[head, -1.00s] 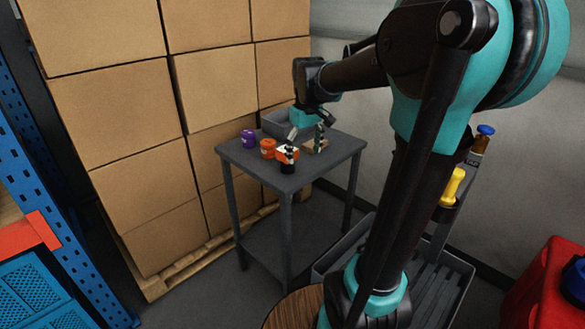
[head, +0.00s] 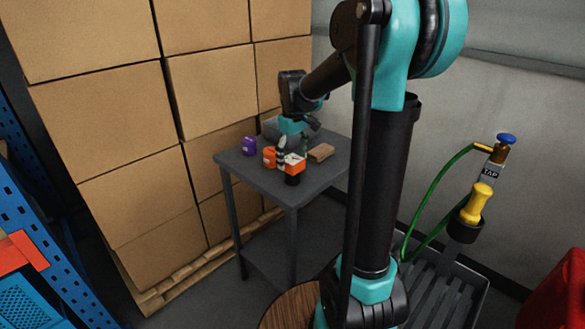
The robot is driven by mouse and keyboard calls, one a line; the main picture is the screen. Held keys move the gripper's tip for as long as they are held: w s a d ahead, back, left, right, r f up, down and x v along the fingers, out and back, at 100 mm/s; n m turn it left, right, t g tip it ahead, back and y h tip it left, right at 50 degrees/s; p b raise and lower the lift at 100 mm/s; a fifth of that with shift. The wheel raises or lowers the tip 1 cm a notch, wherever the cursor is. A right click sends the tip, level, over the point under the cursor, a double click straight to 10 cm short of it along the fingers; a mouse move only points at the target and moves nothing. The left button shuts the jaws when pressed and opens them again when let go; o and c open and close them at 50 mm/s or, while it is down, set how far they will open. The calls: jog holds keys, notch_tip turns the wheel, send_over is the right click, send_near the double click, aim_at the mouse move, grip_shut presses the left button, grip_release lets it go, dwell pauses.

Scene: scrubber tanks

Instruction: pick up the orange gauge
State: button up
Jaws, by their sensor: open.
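The orange gauge (head: 296,162) appears to be the small orange block with a white top and a dark base. It stands near the front corner of the small grey table (head: 262,179). My gripper (head: 292,154) is open and points down, with its fingers just behind and above the gauge in the picture. The left finger overlaps the space between the gauge and an orange canister (head: 269,157). Whether a finger touches the gauge is too small to tell.
A purple canister (head: 249,146) stands left of the orange one. A wooden block (head: 320,152) lies right of the gauge. A grey bin (head: 272,128) is behind. Stacked cardboard boxes (head: 110,121) rise behind the table. A tap with a green hose (head: 490,170) is at right.

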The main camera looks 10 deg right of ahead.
jog(key=shift+w+f, duration=0.15)
jog(key=shift+f, duration=2.75)
jog(key=shift+c, duration=0.3)
jog(key=c, duration=1.2)
